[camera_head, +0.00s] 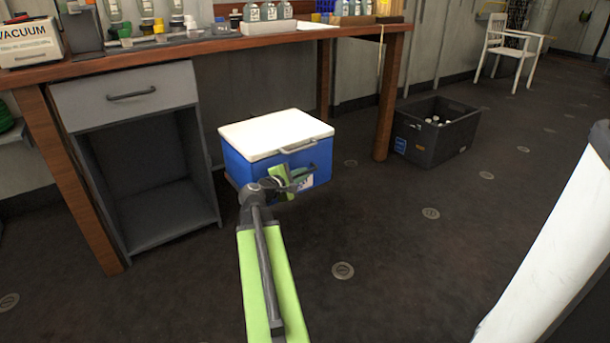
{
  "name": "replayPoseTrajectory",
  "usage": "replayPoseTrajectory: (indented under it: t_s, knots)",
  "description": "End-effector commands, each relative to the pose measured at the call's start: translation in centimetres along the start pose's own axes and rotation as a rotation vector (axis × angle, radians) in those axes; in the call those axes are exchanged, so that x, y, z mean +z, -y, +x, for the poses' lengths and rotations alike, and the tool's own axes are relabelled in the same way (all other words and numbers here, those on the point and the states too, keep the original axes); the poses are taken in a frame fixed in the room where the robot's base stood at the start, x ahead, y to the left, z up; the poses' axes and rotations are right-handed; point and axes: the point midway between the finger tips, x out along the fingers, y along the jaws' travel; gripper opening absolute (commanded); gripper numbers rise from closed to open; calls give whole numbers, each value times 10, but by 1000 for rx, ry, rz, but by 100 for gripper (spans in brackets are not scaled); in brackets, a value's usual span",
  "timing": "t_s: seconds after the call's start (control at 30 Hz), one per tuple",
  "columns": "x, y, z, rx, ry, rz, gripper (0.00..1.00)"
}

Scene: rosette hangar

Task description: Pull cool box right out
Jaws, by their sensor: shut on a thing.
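The cool box (238,170) is blue with a white lid and stands on the dark floor, partly under the wooden workbench, right of the grey cabinet. A pale handle (299,146) shows at the lid's front edge. My gripper (298,178) is at the box's front face, shut on the cool box at its front side. My green arm reaches up to it from the bottom of the picture. The gripper hides part of the front face and label, so the exact grip point is hard to see.
The wooden workbench (224,45) stands over the box, with a leg (388,95) to its right. The grey cabinet (160,212) is close on the left. A black crate (409,140) stands on the right. A white chair (508,50) is far back. The floor in front is clear.

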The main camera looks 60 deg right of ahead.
Motion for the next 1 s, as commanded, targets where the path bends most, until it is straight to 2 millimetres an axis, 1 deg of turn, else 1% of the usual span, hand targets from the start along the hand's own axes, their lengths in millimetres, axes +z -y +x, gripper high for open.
replayPoseTrajectory:
  t_s: [0.07,0.1,0.17,0.5,0.67,0.77,1.0]
  knots:
    - [-2,-1,0,4,-6,0,0]
    - [-1,-1,1,4,-5,0,14]
    - [0,-1,2,3,-3,1,20]
    - [4,0,6,-1,5,1,20]
    - [5,1,4,-1,6,1,20]
    - [6,1,-5,-1,5,0,20]
    - [11,3,-43,-2,5,1,20]
